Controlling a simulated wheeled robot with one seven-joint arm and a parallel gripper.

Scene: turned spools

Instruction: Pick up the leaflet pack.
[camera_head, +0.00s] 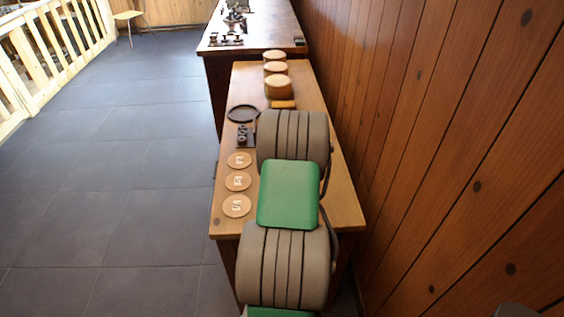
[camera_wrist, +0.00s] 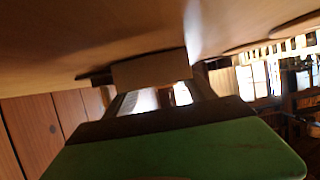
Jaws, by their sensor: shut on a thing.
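A plain tan block (camera_wrist: 150,70), which I take to be the leaflet pack, sits between the fingertips of my gripper (camera_wrist: 152,78) in the wrist view. My gripper is shut on it. The block is close to the brown wooden surface that fills the top of that view; I cannot tell whether they touch. In the head view my arm covers the gripper. A flat orange-brown piece (camera_head: 283,104) shows on the table just beyond the arm; I cannot tell whether it is the same thing.
The wooden table (camera_head: 315,95) holds round lidded boxes (camera_head: 278,87), a dark round tray (camera_head: 243,113), a dark holder with spools (camera_head: 244,136) and three round discs (camera_head: 238,181) along its left side. A plank wall (camera_head: 400,100) runs close on the right. Open tiled floor (camera_head: 130,190) lies left.

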